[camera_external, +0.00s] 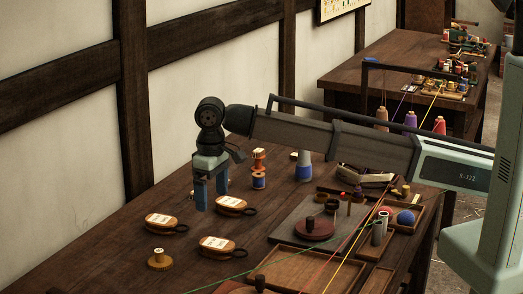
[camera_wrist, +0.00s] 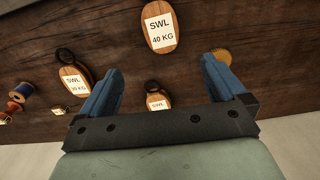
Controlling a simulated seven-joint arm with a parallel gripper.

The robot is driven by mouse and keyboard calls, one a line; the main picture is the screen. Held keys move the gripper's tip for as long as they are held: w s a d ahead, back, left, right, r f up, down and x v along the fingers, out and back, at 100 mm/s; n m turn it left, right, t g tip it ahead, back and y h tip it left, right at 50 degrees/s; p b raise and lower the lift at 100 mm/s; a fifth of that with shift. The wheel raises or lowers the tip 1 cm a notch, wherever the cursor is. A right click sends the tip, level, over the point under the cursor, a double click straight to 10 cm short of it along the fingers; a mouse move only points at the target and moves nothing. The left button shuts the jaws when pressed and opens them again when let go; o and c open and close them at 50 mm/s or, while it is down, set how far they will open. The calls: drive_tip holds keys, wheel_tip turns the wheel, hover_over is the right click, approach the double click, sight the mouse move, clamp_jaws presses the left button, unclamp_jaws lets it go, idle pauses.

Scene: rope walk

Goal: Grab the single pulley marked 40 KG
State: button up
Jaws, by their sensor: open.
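In the wrist view, a light wooden pulley (camera_wrist: 158,12) with a white label reading SWL 40 KG lies at the top centre, beyond the fingertips. It appears to be the front pulley (camera_external: 221,247) in the external view. A third pulley (camera_wrist: 156,100) is partly hidden by my gripper's crossbar. In the external view the other two pulleys lie at the left (camera_external: 161,223) and farther back (camera_external: 236,205). My gripper (camera_external: 211,200) is open and empty above the table, blue fingers pointing down.
A yellow toothed disc (camera_external: 160,260) lies at the table's near left; it is partly behind one finger in the wrist view (camera_wrist: 222,54). Spools (camera_external: 258,180) and a blue-and-grey cone (camera_external: 303,168) stand behind. Trays and a grey board (camera_external: 290,240) fill the right. Coloured cords cross the front.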

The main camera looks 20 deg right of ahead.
hover_over(216, 243)
wheel_tip(216, 243, down, 9)
drive_tip(key=shift+w+a+r, duration=0.1)
drive_tip(key=shift+d+f, duration=0.2)
drive_tip(key=shift+f, duration=2.35)
drive_tip(key=c, duration=1.3)
